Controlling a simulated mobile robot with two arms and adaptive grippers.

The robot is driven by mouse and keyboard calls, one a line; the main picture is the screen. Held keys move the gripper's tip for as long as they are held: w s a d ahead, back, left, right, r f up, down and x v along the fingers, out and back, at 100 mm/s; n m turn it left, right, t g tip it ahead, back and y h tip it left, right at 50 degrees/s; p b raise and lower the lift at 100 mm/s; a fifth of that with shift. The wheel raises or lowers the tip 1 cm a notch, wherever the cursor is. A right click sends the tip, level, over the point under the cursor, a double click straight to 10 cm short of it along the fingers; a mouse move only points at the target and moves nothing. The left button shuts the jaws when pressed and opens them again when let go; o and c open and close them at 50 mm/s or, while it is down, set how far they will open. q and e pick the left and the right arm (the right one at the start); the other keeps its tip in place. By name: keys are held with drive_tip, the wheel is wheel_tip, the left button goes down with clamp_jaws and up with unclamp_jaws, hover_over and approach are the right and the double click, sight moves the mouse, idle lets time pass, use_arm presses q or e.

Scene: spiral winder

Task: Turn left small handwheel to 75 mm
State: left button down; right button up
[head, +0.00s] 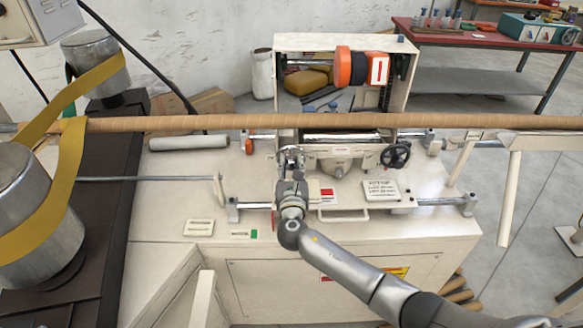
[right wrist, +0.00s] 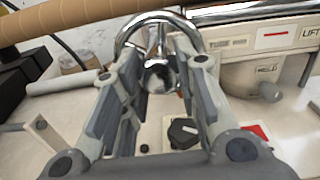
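A small chrome handwheel (right wrist: 158,75) is in the middle of the right wrist view, its curved rim and hub showing between my fingers. In the head view it is mostly hidden behind my right gripper (head: 291,160). The right gripper also shows in the right wrist view (right wrist: 160,62), its two fingers apart on either side of the wheel's hub. I cannot tell whether they touch it. No millimetre scale reading is legible. A black handwheel (head: 397,155) stands farther right on the machine. My left gripper is not in view.
A long brown tube (head: 220,122) runs across above the cream machine table (head: 170,215). A black selector knob (right wrist: 183,132) sits below the chrome wheel. Steel drums with a yellow belt (head: 60,180) stand at left. A red-topped bench (head: 470,35) is behind right.

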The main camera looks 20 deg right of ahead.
drive_tip(key=shift+c, duration=1.2)
drive_tip(key=m+b, duration=0.2)
drive_tip(key=m, duration=0.1)
drive_tip(key=shift+a+f+b, duration=0.1)
drive_tip(key=shift+f+b, duration=0.1)
drive_tip(key=shift+b, duration=0.1)
drive_tip(key=m+b, duration=0.3)
drive_tip(key=m, duration=0.1)
drive_tip(key=shift+m, duration=0.4)
drive_tip(key=m+b, duration=0.3)
drive_tip(key=m, duration=0.1)
drive_tip(key=shift+a+r, duration=0.1)
drive_tip(key=shift+r+m+b, duration=0.15)
drive_tip(key=shift+m+b, duration=0.85)
drive_tip(key=shift+m, duration=1)
